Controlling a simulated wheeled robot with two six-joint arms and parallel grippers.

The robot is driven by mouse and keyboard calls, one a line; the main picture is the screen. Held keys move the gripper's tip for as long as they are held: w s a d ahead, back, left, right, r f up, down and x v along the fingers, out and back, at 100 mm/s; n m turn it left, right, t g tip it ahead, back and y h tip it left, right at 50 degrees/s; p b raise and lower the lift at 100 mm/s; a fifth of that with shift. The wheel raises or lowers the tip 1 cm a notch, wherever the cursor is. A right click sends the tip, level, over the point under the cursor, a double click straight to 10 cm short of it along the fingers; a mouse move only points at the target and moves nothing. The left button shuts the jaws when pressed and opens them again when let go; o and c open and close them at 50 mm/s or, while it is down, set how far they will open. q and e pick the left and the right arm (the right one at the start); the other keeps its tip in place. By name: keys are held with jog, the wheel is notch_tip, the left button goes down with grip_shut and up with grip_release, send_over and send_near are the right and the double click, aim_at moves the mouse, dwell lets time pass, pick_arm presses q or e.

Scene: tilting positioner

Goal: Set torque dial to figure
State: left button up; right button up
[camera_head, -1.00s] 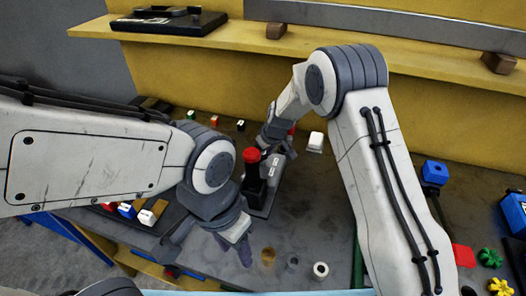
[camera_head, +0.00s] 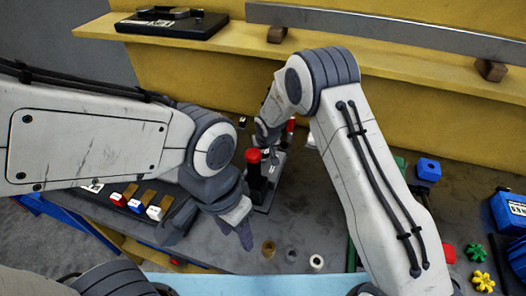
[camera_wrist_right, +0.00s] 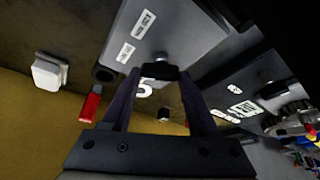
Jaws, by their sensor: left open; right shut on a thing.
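A small black dial (camera_wrist_right: 163,72) on a grey panel shows between my right fingers in the right wrist view, a white figure 5 (camera_wrist_right: 147,86) close to it. My right gripper (camera_wrist_right: 158,76) is shut on the dial. In the head view my right gripper (camera_head: 267,138) is beside the black post with a red cap (camera_head: 254,155), over the grey unit (camera_head: 266,197); its fingertips are partly hidden there. My left gripper (camera_head: 240,228) is open and empty, above the table in front of the unit. The dial's set value cannot be read.
Several round pieces, one a white ring (camera_head: 316,262), stand on the table in front. A tray with coloured blocks (camera_head: 135,203) is at the left. A blue block (camera_head: 428,169) and coloured knobs (camera_head: 476,252) are at the right. A yellow shelf (camera_head: 230,40) runs behind.

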jog(key=shift+r, duration=0.1)
jog(key=o, duration=1.4)
jog(key=b+v, duration=0.3)
jog(key=v, duration=0.7)
jog(key=shift+s+a+r, duration=0.1)
jog(key=shift+r, duration=0.1)
